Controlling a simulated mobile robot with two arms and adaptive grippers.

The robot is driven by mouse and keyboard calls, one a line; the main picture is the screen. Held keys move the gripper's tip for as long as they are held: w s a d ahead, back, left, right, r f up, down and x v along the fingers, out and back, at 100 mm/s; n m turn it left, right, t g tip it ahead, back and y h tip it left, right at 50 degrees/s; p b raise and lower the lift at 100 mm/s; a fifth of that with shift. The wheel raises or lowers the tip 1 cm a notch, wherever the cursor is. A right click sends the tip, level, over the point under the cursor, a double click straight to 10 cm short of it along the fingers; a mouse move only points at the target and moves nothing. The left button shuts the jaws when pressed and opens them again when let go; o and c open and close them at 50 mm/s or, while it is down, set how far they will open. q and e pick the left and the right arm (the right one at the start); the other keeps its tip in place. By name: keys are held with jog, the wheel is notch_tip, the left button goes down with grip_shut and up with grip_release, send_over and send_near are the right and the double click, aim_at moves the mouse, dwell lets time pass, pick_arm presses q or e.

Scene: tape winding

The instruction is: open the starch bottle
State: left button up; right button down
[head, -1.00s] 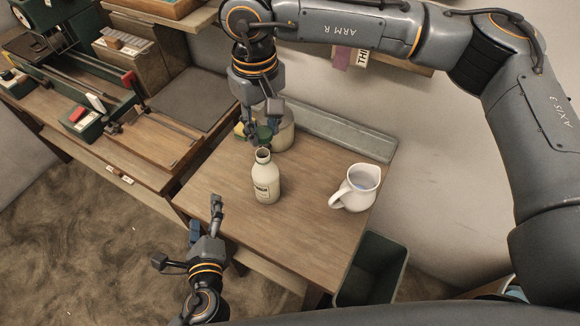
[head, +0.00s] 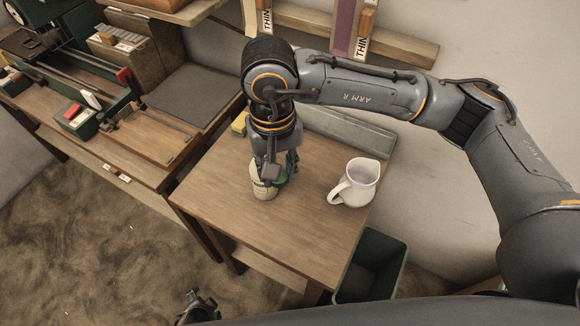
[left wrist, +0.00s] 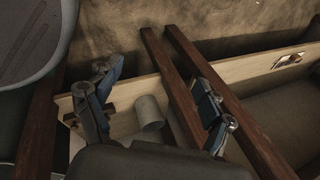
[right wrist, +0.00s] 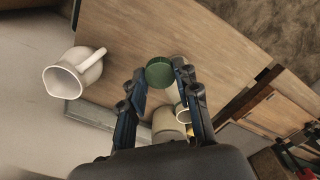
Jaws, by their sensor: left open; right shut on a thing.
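The starch bottle (head: 261,189) stands upright on the small wooden table in the head view, its top hidden by my right gripper (head: 278,172). That gripper is shut on the green cap (right wrist: 159,73), which sits between its fingertips in the right wrist view. The cap is off the bottle and shows just right of it in the head view (head: 281,182). A pale open rim, probably the bottle's neck (right wrist: 182,113), shows below the cap in the right wrist view. My left gripper (head: 200,302) is open and empty, low at the picture's bottom edge, away from the table.
A white jug (head: 355,184) stands on the table right of the bottle. A yellow sponge (head: 239,124) lies at the back left. A grey trough (head: 345,130) runs along the back edge. A dark bin (head: 372,266) is below the right side. The table's front is clear.

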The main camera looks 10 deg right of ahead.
jog(key=s+d+f+m, duration=0.1)
jog(key=s+f+m, duration=0.1)
jog(key=s, duration=0.1)
pick_arm(q)
jog(key=s+a+f+n+g+h, duration=0.15)
jog(key=s+f+n, duration=0.35)
jog(key=s, duration=0.5)
jog(key=s+d+f+n+g, duration=0.1)
jog(key=s+f+n+g, duration=0.15)
jog(key=s+f, duration=0.6)
pick_arm(e)
jog(key=m+p, duration=0.2)
jog(key=p, duration=0.1)
send_over(295, 182)
notch_tip(295, 182, down, 10)
jog(key=shift+s, duration=0.15)
jog(key=shift+f, duration=0.25)
jog(key=f, duration=0.1)
jog(key=f+p, duration=0.1)
jog(key=f, duration=0.1)
jog(key=shift+w, duration=0.3)
jog(key=shift+f, duration=0.2)
pick_arm(q)
jog(key=shift+n, duration=0.45)
jog(key=r, duration=0.5)
jog(key=shift+s+a+r, duration=0.2)
jog(key=shift+s+a, duration=0.05)
jog(key=shift+s, duration=0.1)
pick_arm(e)
jog(key=shift+f, duration=0.1)
